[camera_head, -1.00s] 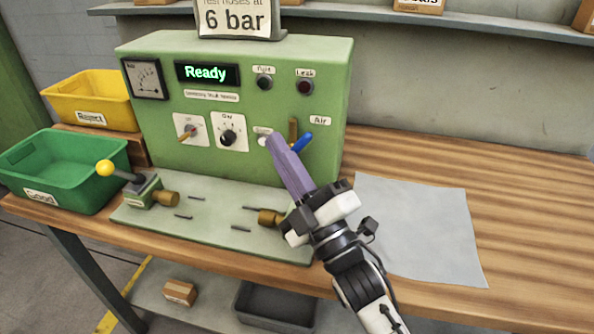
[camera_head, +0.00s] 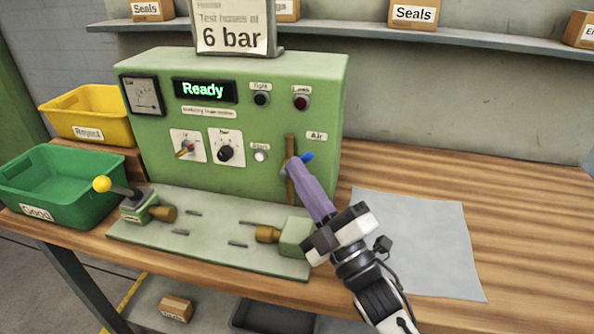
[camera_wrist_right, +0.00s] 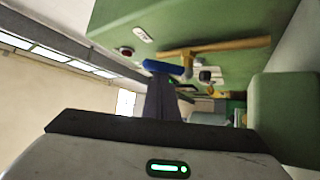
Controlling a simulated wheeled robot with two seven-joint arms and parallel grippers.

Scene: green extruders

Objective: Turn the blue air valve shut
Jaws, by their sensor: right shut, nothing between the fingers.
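The blue air valve handle (camera_head: 308,156) is on the front of the green test box, under the "Air" label and beside a vertical brass pipe (camera_head: 290,172). My right gripper (camera_head: 295,166) is shut and empty, its purple fingers reaching up to the valve and hiding part of the handle. In the right wrist view the blue handle (camera_wrist_right: 163,67) lies just beyond the fingertips (camera_wrist_right: 163,84), near the brass pipe (camera_wrist_right: 225,46). I cannot tell whether the fingers touch the handle. My left gripper is not in view.
The green box (camera_head: 235,73) shows "Ready". A fixture plate (camera_head: 205,245) with a yellow-knobbed lever (camera_head: 103,184) lies in front. Green (camera_head: 60,185) and yellow (camera_head: 90,110) bins stand left. A grey sheet (camera_head: 415,240) lies right; the table beyond is clear.

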